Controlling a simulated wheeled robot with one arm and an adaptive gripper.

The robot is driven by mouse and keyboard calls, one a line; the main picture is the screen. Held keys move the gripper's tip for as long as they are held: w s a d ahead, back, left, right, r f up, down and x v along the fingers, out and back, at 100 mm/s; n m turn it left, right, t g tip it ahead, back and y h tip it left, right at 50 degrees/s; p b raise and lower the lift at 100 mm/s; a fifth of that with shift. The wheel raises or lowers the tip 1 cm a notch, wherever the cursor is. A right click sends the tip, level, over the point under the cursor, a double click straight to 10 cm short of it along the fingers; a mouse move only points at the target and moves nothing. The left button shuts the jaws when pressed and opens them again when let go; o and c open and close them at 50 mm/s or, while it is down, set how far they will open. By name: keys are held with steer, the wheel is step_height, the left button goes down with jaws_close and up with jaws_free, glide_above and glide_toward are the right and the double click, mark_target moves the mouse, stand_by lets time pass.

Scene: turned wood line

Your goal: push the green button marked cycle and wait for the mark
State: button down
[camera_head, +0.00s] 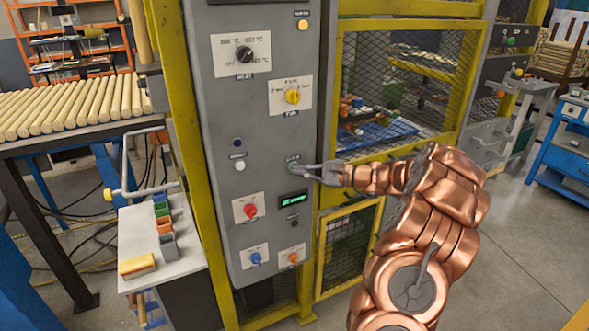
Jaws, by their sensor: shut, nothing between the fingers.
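The grey control panel (226,120) stands upright in the middle, facing me. My copper arm reaches in from the right. My gripper (296,169) is shut and empty, its fingertips at the panel's right side, just below a small label. A small greenish button (293,166) seems to sit right at the fingertips, mostly hidden by them. I cannot tell whether they touch or press it. The label is too small to read. Below the gripper, a small dark display (293,200) shows green text that I cannot read clearly.
Other controls sit close by: a white button (238,165), a red knob (250,210), a yellow knob (292,96) and a black knob (244,53). A yellow-framed mesh guard (410,90) stands at right. Wooden rods (75,105) lie on a left table.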

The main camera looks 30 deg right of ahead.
steer(key=shift+s, duration=0.1)
steer(key=shift+s+a+b, duration=0.1)
steer(key=shift+s+b, duration=0.25)
steer(key=shift+s, duration=0.35)
steer(key=shift+s+a+b, duration=0.2)
steer(key=shift+s+b, duration=0.55)
steer(key=shift+s, duration=1.75)
